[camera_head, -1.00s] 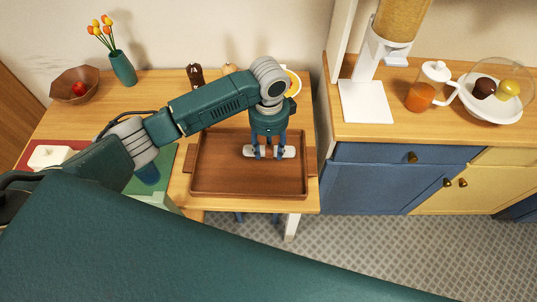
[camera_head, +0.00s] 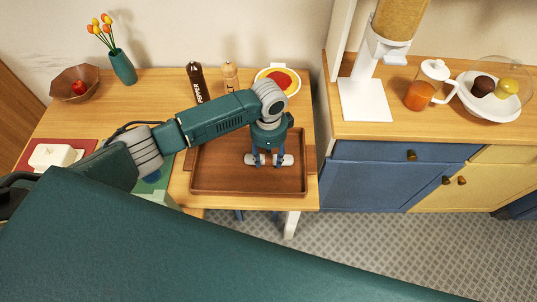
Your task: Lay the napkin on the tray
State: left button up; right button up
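The napkin is a small white roll (camera_head: 288,160) in the head view, low over the brown tray or touching it; I cannot tell which. My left gripper (camera_head: 269,162) points down over the tray with its blue fingers around the roll's middle, shut on it. The fingers hide part of the roll, and its two ends show on either side. The brown wooden tray (camera_head: 220,178) lies on the wooden table, with raised rims and otherwise empty as far as I see. My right gripper is not in view.
Behind the tray stand a dark pepper mill (camera_head: 196,82), a lighter mill (camera_head: 230,77) and a plate of red and yellow food (camera_head: 281,79). A white butter dish (camera_head: 52,156), fruit bowl (camera_head: 75,83) and vase (camera_head: 123,67) are left. A cabinet (camera_head: 365,185) stands right.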

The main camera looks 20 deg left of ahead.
aim_at(269, 159)
pick_arm(q)
jog(key=o, duration=0.3)
jog(key=shift+o, duration=0.2)
notch_tip(269, 159, up, 13)
jog(key=b, duration=0.1)
jog(key=shift+f, duration=0.15)
jog(key=shift+f, duration=0.1)
dwell(0.4)
